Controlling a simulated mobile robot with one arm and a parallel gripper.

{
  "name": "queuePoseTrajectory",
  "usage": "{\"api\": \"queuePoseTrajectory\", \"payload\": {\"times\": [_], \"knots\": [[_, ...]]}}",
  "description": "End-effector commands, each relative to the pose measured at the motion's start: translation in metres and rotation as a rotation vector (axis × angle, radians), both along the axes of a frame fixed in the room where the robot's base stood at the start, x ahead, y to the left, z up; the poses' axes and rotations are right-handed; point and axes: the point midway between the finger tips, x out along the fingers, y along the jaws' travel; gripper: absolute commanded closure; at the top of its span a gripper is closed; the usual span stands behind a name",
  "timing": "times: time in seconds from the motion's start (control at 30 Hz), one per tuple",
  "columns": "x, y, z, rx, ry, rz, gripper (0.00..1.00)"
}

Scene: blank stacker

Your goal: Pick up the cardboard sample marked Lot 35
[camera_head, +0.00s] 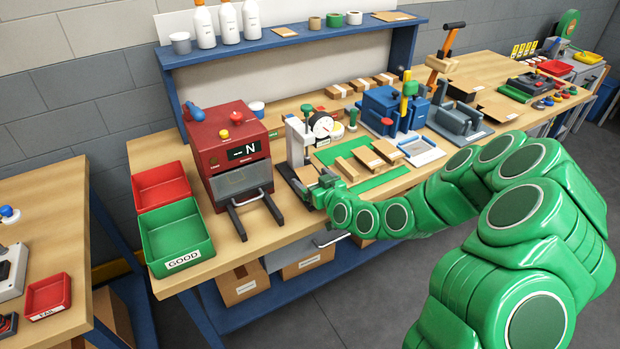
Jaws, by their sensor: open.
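My gripper (322,187) is open at the front of the bench, just below the white dial-gauge stand (297,143). A small brown cardboard piece (307,175) shows at the stand's base, right behind the fingers; I cannot tell whether the fingers touch or surround it. Several more brown cardboard pieces, such as a strip (348,170) and another (386,150), lie on the green mat (372,183) to the right. No Lot 35 marking is readable, so I cannot tell which piece bears it. My arm covers part of the bench's front edge.
A red machine (222,150) marked N stands left of the stand, its two handles sticking forward. A green GOOD bin (178,240) and a red bin (161,188) sit further left. Blue fixtures (392,110) and a grey one (462,124) crowd the right.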

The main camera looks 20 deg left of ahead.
Motion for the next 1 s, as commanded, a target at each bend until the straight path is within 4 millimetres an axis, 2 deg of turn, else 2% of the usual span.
{"api": "queuePoseTrajectory", "payload": {"times": [0.27, 0.63, 0.77, 0.8, 1.0], "knots": [[0.0004, 0.0005, -0.0004, -0.001, 0.001, 0.000, 0.05], [0.0004, 0.0003, -0.0004, -0.001, 0.001, 0.000, 0.60], [0.0004, 0.0003, -0.0004, -0.001, 0.001, 0.000, 0.62], [0.0004, 0.0003, -0.0004, -0.001, 0.001, 0.000, 0.67], [0.0006, 0.0003, -0.0001, -0.001, 0.001, 0.000, 0.67]]}}
